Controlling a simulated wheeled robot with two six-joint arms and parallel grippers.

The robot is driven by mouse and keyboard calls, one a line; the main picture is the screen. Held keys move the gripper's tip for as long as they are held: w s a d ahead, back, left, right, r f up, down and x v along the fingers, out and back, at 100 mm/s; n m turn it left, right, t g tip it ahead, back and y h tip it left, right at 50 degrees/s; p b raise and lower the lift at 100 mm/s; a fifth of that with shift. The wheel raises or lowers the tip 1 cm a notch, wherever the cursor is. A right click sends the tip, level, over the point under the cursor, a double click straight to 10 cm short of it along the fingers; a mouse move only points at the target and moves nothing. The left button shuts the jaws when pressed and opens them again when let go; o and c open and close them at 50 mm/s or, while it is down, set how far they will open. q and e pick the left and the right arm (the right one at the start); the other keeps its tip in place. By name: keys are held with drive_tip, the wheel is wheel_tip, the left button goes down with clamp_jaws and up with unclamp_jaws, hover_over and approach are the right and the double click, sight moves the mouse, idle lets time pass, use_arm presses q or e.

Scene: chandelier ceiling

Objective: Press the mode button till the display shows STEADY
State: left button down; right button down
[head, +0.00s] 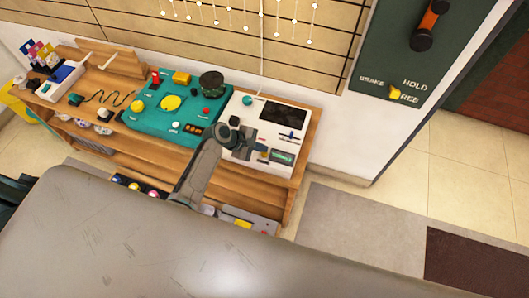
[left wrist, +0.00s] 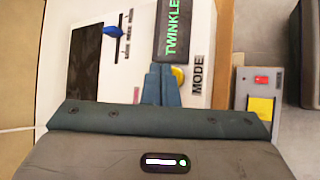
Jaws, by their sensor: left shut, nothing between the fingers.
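The white control panel (head: 298,150) lies on the wooden bench. Its display (left wrist: 172,30) reads TWINKLE in green letters in the left wrist view; it is a small green-lit screen (head: 283,157) in the head view. The yellow mode button (left wrist: 179,77) sits beside the printed word MODE (left wrist: 197,75). My left gripper (left wrist: 163,72) is shut and empty, its fingertips right beside the button and partly covering it. I cannot tell whether they touch it. In the head view my left gripper (head: 258,149) is over the panel's lower part. My right gripper is not in view.
A blue slider (left wrist: 113,31) and a dark screen (left wrist: 86,50) are on the panel. A teal board (head: 150,118) with knobs stands to its left on the bench (head: 301,172). A grey box (left wrist: 258,90) with red and yellow parts is beyond the panel's edge.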

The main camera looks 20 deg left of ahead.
use_arm(q)
drive_tip(key=shift+f, duration=0.35)
drive_tip(key=shift+f, duration=0.1)
idle(0.3)
drive_tip(key=shift+f, duration=0.4)
idle(0.6)
drive_tip(key=shift+r, duration=0.3)
drive_tip(key=shift+r+p, duration=0.65)
drive_tip(key=shift+p, duration=0.2)
